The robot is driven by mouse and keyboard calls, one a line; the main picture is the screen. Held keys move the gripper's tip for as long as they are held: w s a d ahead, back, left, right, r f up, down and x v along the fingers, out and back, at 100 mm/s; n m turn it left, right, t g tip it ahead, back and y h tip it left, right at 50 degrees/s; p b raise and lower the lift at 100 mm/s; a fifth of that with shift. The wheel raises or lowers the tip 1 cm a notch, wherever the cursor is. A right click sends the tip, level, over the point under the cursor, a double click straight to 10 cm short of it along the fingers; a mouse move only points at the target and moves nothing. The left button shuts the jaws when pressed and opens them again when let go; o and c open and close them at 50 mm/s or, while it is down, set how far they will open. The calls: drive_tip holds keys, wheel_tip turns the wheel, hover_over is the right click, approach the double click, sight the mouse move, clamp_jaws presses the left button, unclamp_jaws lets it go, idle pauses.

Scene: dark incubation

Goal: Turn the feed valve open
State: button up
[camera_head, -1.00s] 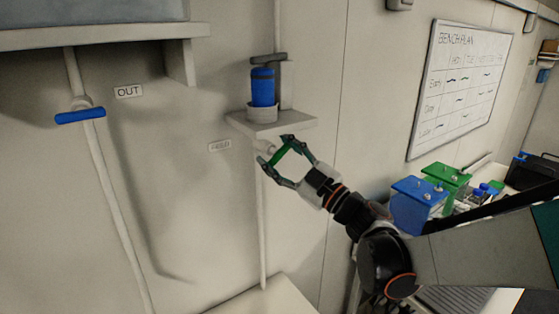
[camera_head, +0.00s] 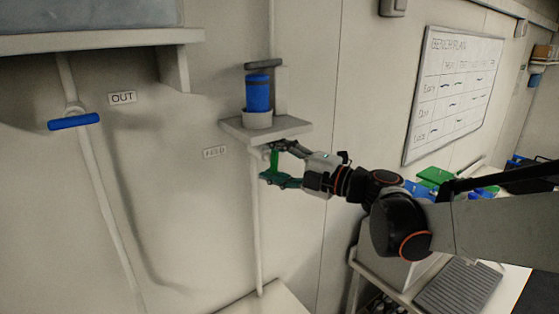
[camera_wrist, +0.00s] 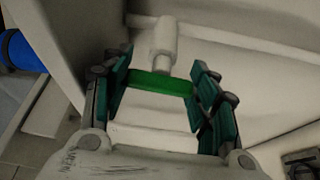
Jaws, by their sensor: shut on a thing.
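The handle stands about upright, roughly in line with the pipe. My gripper (camera_head: 269,164) comes from the right, shut on the handle with a finger at each end. In the wrist view the green handle (camera_wrist: 160,83) lies crosswise between the finger pads, in front of the pale valve stem (camera_wrist: 162,45).
The small shelf (camera_head: 295,128) holding a blue bottle (camera_head: 257,95) is close above my gripper. A blue OUT valve handle (camera_head: 73,122) lies nearly level at the left. A bench with blue and green boxes is at the right, partly behind my arm.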

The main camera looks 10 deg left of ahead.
drive_tip(key=shift+n, duration=0.6)
drive_tip(key=o, duration=1.1)
